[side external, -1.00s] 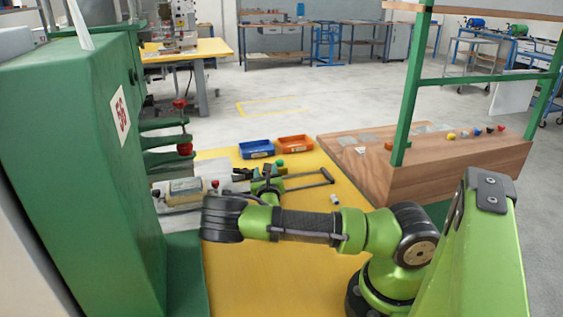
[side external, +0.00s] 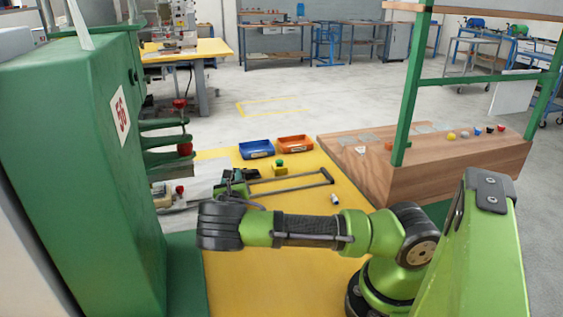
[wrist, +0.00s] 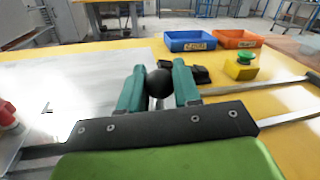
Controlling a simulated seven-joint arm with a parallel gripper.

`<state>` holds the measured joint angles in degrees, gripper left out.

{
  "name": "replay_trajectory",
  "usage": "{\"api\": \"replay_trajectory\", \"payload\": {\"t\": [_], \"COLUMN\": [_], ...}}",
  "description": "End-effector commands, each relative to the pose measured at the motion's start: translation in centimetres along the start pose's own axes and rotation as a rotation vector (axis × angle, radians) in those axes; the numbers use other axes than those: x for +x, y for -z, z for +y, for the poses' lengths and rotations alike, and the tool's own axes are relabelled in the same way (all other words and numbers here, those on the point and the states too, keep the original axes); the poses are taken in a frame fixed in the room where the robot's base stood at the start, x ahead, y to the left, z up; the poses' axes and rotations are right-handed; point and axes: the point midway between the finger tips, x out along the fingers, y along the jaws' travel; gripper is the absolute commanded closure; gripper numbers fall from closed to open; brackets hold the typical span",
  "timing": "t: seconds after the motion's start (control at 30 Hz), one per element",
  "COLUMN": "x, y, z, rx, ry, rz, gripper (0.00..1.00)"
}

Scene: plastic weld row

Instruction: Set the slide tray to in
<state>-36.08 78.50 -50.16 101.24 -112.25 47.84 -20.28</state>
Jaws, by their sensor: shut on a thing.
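The slide tray (side external: 208,172) is a pale flat plate at the left, beside the green machine. Its left part is hidden by the machine. In the wrist view the tray (wrist: 95,75) fills the left side as a whitish surface. My gripper (wrist: 159,82) has its two teal fingers shut on a round black knob (wrist: 159,84) at the tray's near side. In the side view my gripper (side external: 236,184) is at the tray's right end and the knob is not clear. Two bare rails (side external: 288,188) run right from there to an end bar (side external: 328,175).
The green machine (side external: 80,150) stands close at the left. A blue bin (side external: 256,149), an orange bin (side external: 295,144) and a yellow box with a green button (side external: 280,169) lie behind the rails. A red knob (wrist: 6,115) is at the wrist view's left edge.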

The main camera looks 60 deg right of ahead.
Motion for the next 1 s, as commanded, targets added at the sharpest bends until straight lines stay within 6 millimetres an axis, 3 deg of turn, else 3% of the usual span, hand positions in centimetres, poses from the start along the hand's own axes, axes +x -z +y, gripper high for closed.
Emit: {"api": "replay_trajectory", "payload": {"t": [0.13, 0.47, 0.5, 0.63, 1.0], "x": [-0.4, -0.6, -0.6, -0.6, -1.0], "y": [-0.4, -0.5, -0.5, -0.5, -0.4], "z": [2.0, 2.6, 2.6, 2.6, 2.3], "rx": [0.000, -0.002, -0.002, -0.001, -0.002], "ry": [-0.002, -0.008, -0.009, -0.008, -0.002], "rz": [0.001, 0.003, 0.003, 0.003, 0.003], "gripper": [1.00, 1.00, 0.65, 0.45, 0.44]}}
